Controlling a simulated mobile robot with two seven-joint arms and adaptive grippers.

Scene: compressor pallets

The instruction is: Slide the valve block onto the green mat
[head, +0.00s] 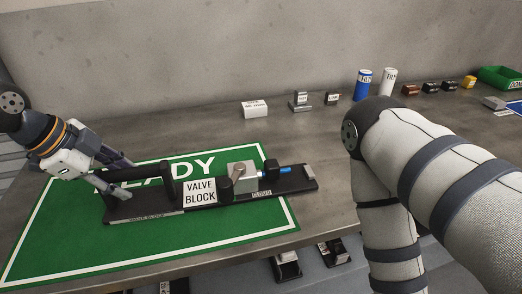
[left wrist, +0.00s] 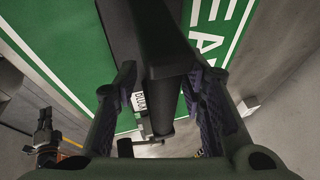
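The valve block (head: 242,178) is a grey block with a blue fitting on a long black base (head: 150,216) with a white "VALVE BLOCK" sign (head: 200,192). Most of the base lies on the green mat (head: 60,245); its right end reaches past the mat's right edge onto bare table. My left gripper (head: 122,172) is at the black handle at the base's left end. In the left wrist view its fingers (left wrist: 163,95) stand on both sides of the handle (left wrist: 160,35), with a gap on one side. My right gripper is hidden in the head view; a small dark, orange-banded shape (left wrist: 46,140) may be it.
A white box (head: 255,109), grey parts (head: 300,101), a blue can (head: 363,85), a white can (head: 389,81) and a green bin (head: 500,77) stand along the wall. My right arm crosses the right side. Parts lie below the table's front edge.

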